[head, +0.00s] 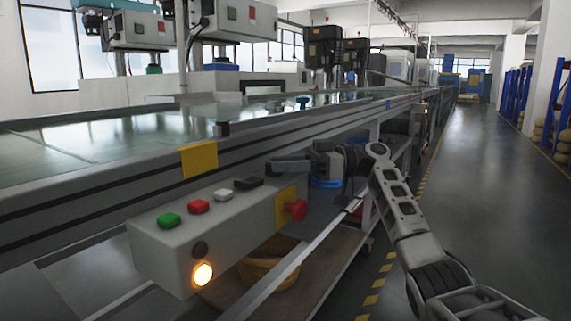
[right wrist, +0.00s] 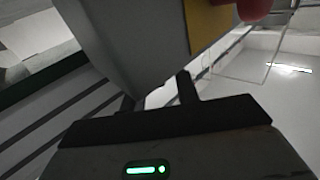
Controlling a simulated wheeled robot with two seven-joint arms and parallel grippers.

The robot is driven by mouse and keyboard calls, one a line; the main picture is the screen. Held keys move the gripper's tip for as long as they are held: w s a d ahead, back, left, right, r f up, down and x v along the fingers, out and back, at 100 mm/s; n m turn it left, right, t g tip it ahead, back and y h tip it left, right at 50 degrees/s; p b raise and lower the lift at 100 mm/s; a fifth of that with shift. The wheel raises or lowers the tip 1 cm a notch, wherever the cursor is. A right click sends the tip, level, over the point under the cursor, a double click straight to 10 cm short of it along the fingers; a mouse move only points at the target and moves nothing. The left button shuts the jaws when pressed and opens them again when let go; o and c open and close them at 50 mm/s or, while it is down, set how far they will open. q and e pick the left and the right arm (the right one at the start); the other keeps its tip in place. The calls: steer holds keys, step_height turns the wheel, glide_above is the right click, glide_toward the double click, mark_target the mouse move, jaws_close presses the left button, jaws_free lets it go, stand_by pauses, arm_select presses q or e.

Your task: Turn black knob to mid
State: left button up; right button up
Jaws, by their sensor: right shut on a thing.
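The grey control box (head: 228,229) hangs at the conveyor's side. On its top are a green button (head: 169,220), a red button (head: 198,207), a white button (head: 222,195) and the dark form of the black knob (head: 248,183) at the far end. My right gripper (head: 268,172) reaches in from the right at that far end, shut on the black knob. In the right wrist view a dark finger (right wrist: 186,86) shows beside the grey box (right wrist: 130,40); the knob and its pointing direction are hidden there. My left gripper is not in view.
A red mushroom button (head: 295,210) on a yellow plate sticks out close below my right gripper. A round black part (head: 200,249) and a lit lamp (head: 203,274) are on the box's front end. The conveyor (head: 110,190) runs behind; the aisle at right is clear.

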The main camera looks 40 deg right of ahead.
steer(key=o, duration=1)
arm_select(q)
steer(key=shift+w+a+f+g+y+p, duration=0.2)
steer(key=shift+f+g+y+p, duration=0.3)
steer(key=shift+p, duration=0.35)
arm_select(e)
steer(key=shift+v, duration=7.95)
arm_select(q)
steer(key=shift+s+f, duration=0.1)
